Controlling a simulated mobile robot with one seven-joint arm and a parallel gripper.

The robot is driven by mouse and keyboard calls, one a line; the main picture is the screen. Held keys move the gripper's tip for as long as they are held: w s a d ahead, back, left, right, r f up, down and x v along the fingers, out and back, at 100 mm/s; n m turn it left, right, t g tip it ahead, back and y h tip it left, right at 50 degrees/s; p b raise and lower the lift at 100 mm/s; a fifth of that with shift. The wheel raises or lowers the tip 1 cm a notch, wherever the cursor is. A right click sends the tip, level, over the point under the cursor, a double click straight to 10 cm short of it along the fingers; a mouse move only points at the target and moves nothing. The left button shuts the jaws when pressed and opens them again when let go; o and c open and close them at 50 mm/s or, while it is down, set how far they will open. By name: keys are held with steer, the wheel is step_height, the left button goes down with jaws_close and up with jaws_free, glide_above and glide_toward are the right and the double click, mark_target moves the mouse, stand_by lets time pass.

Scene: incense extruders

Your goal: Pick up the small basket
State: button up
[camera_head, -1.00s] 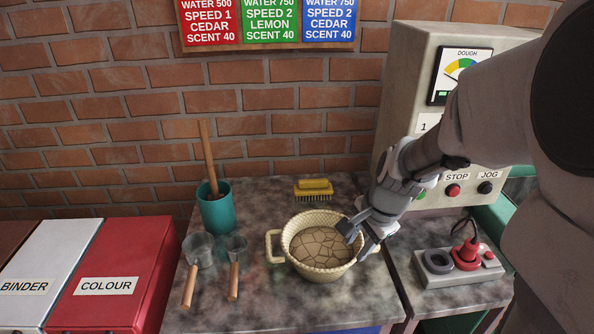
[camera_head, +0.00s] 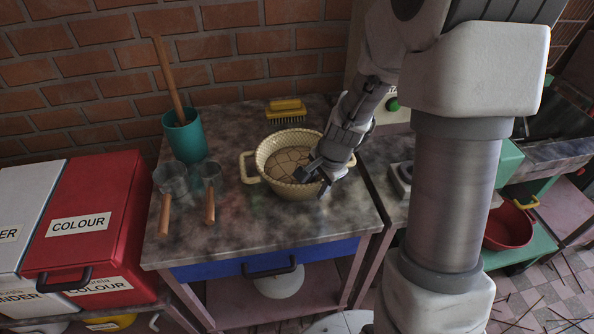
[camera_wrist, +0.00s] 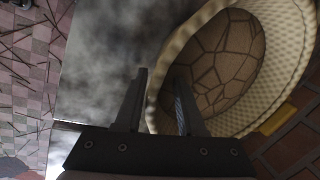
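The small basket (camera_head: 272,152) is cream and woven, with a cracked tan surface inside. It stands upright on the stone-topped table (camera_head: 245,228), and its left loop handle is visible. My gripper (camera_head: 314,178) is at its right front rim and hides part of that side. In the wrist view my gripper (camera_wrist: 160,85) has its fingers apart. The pale rim of the basket (camera_wrist: 172,52) passes between them, with the right finger over the inner side and the left finger outside. I cannot tell whether either finger touches the basket.
Two scoops (camera_head: 172,182) (camera_head: 209,180) with wooden handles lie left of the basket. A teal cup (camera_head: 187,140) with a wooden stick stands behind them. A yellow brush (camera_head: 286,110) lies behind the basket. Red and white bins (camera_head: 92,222) (camera_head: 25,212) adjoin on the left. The front table area is clear.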

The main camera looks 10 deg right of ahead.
steer(key=shift+c, duration=0.2)
jaws_close()
steer(key=shift+w, duration=0.1)
stand_by(1.2)
